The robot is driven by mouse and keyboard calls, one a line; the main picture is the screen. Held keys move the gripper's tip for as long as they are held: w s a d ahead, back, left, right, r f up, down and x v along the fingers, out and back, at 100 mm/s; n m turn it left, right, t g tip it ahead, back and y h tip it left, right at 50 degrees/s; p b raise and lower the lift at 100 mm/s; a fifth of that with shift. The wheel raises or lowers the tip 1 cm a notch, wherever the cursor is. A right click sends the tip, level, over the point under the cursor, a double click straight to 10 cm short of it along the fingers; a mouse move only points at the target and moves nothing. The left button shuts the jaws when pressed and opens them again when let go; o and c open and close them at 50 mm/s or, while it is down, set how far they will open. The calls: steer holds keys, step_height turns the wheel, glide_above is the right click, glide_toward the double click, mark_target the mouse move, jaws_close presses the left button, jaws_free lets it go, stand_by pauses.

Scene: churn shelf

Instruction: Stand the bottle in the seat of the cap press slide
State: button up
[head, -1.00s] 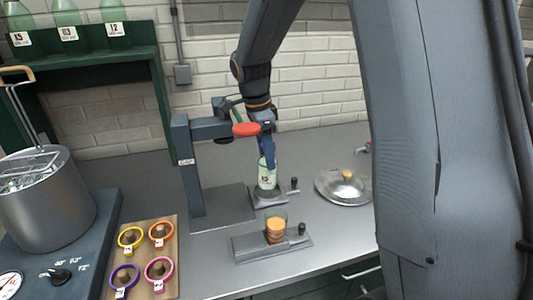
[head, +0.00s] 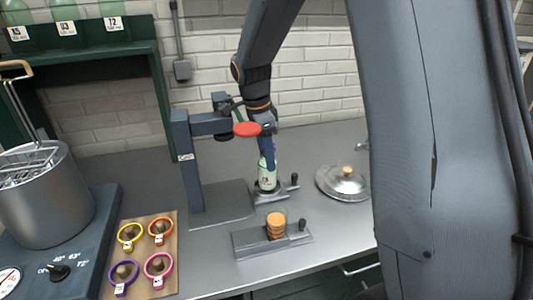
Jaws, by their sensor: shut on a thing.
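The pale green glass bottle (head: 267,177) with a white label stands upright at the cap press slide (head: 278,194), a grey plate with a dark knob. Its base looks to be at the seat; whether it is fully down in it I cannot tell. My gripper (head: 267,154) is above it, shut on the bottle's upper part, pointing down. The cap press (head: 190,160), a grey column with an arm and a red oval handle (head: 247,129), stands just left of the bottle. The handle partly covers my wrist.
A second slide (head: 250,243) holding a stack of orange-brown discs (head: 276,226) lies in front. A round metal lid (head: 343,183) lies to the right. At left are a steel pot (head: 45,195) and a board (head: 160,225) with several coloured rings. More bottles (head: 65,12) stand on the green shelf.

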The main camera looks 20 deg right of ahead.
steer(key=o, duration=1.1)
steer(key=c, duration=0.3)
steer(key=shift+r+p, duration=2.5)
steer(key=shift+r, duration=1)
